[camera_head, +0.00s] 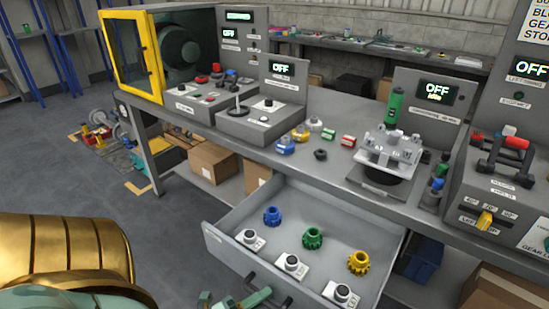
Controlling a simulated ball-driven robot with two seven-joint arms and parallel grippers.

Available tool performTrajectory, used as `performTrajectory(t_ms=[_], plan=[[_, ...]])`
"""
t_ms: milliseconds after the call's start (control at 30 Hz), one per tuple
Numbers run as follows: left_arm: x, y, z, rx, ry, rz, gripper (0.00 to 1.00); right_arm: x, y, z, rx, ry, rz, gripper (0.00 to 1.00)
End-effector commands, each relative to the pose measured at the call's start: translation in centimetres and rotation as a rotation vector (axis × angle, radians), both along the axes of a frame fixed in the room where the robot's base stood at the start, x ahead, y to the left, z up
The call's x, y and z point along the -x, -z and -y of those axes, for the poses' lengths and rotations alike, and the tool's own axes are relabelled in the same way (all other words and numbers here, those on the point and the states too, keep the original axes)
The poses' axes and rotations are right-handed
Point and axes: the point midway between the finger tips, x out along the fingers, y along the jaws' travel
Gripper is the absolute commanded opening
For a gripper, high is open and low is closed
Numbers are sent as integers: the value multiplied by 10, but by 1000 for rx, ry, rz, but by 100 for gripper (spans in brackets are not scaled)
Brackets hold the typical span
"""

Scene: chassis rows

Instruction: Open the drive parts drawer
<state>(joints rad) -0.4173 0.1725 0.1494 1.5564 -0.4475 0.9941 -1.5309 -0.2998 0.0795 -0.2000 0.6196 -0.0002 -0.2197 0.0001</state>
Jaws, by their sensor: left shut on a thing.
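The drive parts drawer (222,252) is pulled out from under the grey workbench, and its inside shows. It holds a blue gear (272,215), a green gear (312,238), a yellow gear (358,262) and three pale blocks with dark round tops, one of them a block (291,265) in the middle. The dark drawer handle (268,291) is on the front panel at the bottom of the view. My left gripper (246,300) is at the handle and shut on it; its lower part is cut off by the picture edge. My right gripper is not in view.
The workbench (330,112) carries control boxes, coloured parts and a white fixture (390,148) above the drawer. Cardboard boxes (212,160) stand on the shelf below. The floor (60,160) left of the drawer is mostly clear.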

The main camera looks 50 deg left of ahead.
Motion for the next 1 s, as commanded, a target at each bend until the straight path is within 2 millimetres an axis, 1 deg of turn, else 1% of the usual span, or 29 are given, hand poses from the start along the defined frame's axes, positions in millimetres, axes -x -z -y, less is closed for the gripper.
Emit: performTrajectory(t_ms=[33,100,300,733,767,800,833,1000], plan=[[8,0,2,1,-1,-4,0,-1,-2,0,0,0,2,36],[16,1,4,-1,0,-4,0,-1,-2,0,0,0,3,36],[30,1,7,-1,0,-4,0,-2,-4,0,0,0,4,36],[32,2,8,-1,0,-4,0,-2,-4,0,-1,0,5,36],[32,2,8,-1,0,-4,20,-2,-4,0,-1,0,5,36],[32,2,8,-1,0,-4,31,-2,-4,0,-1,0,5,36],[32,1,8,0,0,-3,36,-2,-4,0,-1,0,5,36],[32,1,8,0,0,-2,36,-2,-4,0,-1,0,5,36]])
